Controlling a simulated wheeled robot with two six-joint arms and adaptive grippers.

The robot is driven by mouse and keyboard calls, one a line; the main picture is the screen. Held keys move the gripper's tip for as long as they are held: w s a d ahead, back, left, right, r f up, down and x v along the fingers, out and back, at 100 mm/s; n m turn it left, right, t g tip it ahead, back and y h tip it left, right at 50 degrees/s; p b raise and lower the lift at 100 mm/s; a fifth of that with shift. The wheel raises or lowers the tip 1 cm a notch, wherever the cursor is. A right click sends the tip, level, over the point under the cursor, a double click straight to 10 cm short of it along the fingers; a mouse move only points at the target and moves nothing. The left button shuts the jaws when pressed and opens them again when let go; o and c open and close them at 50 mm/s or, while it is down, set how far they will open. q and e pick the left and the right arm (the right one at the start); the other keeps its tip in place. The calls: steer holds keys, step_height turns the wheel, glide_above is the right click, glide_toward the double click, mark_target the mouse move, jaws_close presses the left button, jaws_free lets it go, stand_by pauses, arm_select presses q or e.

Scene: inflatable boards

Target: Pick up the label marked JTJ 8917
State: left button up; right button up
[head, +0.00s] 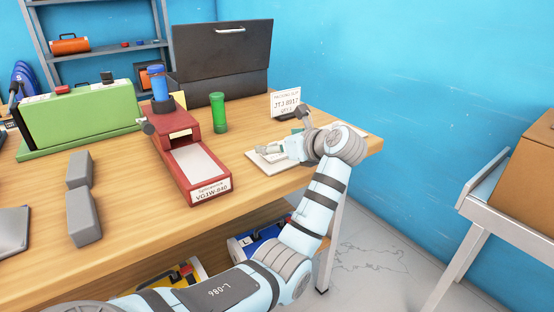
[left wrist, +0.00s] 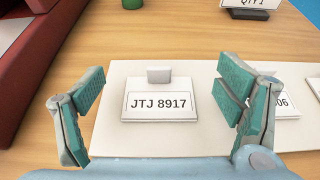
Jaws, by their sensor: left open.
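The label marked JTJ 8917 (left wrist: 158,106) lies on a flat white board (left wrist: 115,140) in the left wrist view, with a small grey upright tab at its far edge. My left gripper (left wrist: 165,95) is open, its teal-padded fingers to the left and right of the label, apart from it. In the head view my left gripper (head: 280,150) is over the board (head: 258,158) at the table's right part, and hides the label there. A second label ending in 06 (left wrist: 284,104) lies to the right, partly behind the right finger. My right gripper is not in view.
A standing card (head: 286,103) reading JTJ 8917, QTY 1 is behind the board. A red device (head: 185,150) and a green cylinder (head: 219,113) stand to the left. A black case (head: 222,60) is at the back. The table's right edge is close.

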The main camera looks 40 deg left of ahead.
arm_select(q)
steer(key=shift+x, duration=0.95)
steer(key=shift+d, duration=0.15)
steer(key=shift+c, duration=0.8)
steer(key=shift+s, duration=0.1)
steer(key=c, duration=1.3)
